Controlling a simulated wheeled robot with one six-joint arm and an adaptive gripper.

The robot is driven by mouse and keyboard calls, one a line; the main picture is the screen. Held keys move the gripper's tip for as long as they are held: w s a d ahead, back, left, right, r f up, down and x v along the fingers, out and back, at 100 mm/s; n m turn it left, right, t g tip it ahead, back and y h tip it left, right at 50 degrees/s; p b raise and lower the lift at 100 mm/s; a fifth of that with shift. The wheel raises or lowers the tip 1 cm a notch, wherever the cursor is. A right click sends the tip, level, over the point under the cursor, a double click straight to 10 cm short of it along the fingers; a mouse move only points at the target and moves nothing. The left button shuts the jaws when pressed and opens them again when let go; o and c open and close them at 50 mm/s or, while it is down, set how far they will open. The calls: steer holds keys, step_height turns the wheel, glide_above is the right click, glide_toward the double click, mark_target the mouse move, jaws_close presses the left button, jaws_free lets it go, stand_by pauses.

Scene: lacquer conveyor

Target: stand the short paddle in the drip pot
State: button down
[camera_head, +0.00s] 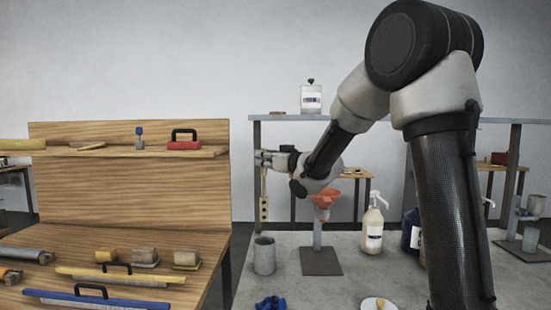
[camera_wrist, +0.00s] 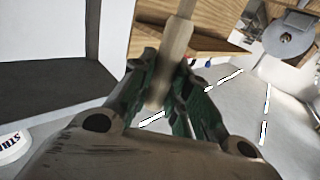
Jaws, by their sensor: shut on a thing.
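The short paddle (camera_head: 264,208) is a pale wooden stick with a wider, holed lower end. It hangs about upright below my gripper (camera_head: 263,158), which is shut on its upper part. In the wrist view the paddle (camera_wrist: 174,50) runs between the green-lined fingers of my gripper (camera_wrist: 168,85). A grey cylindrical pot (camera_head: 264,259), apparently the drip pot, stands on the grey bench. In the head view the paddle's lower end is above the pot with a clear gap; its depth offset is hard to judge. The pot's inside is hidden.
An orange funnel on a stand (camera_head: 321,200) is right of the pot. Pump bottles (camera_head: 373,232), a blue cloth (camera_head: 270,303) and a white dish (camera_head: 379,304) are on the bench. A grey overhead shelf (camera_head: 290,117) is above; a wooden rack (camera_head: 130,190) is left.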

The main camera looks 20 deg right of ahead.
mark_target(265, 204)
steer(key=shift+f, duration=7.7)
steer(key=c, duration=1.3)
jaws_free()
steer(key=shift+s, duration=0.1)
steer(key=v, duration=0.7)
steer(key=shift+s+d, duration=0.1)
steer(key=shift+s, duration=0.05)
